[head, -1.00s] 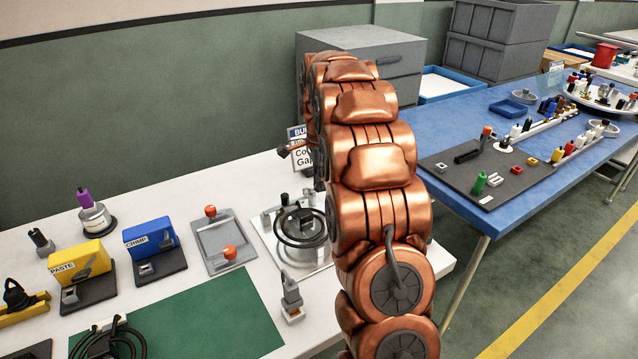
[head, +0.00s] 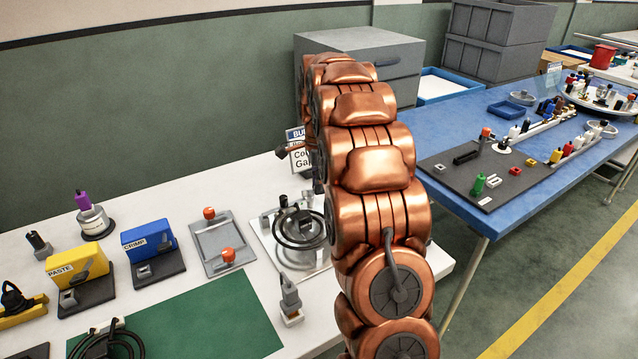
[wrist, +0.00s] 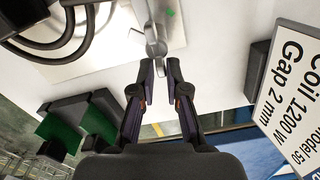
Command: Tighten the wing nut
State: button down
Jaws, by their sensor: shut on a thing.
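In the wrist view, the wing nut (wrist: 154,42) is a small grey metal piece at the top centre, in front of a white plate (wrist: 110,60). My gripper (wrist: 158,62) has its two dark fingers closed in on the lower part of the wing nut. In the head view, my copper arm hides my gripper and the wing nut. A dark round coil (head: 299,228) sits on a light plate left of my arm; dark coil loops (wrist: 50,35) also show at the upper left of the wrist view.
A sign reading "Coil 1200 W, Gap 2 mm" (wrist: 291,90) stands close on the right in the wrist view. A grey clamp-like part (head: 290,298) stands in front of the coil. Yellow (head: 78,262) and blue (head: 148,240) boxes stand left. The green mat (head: 215,320) has bare room.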

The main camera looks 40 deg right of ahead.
jog(key=shift+s+a+f, duration=0.25)
jog(key=shift+a+f, duration=0.05)
jog(key=c, duration=1.3)
grip_release()
jog(key=shift+r, duration=0.1)
jog(key=shift+d+r, duration=0.1)
jog(key=shift+w+r, duration=0.1)
notch_tip(320, 180, up, 9)
jog(key=shift+w, duration=0.1)
jog(key=shift+r, duration=1.4)
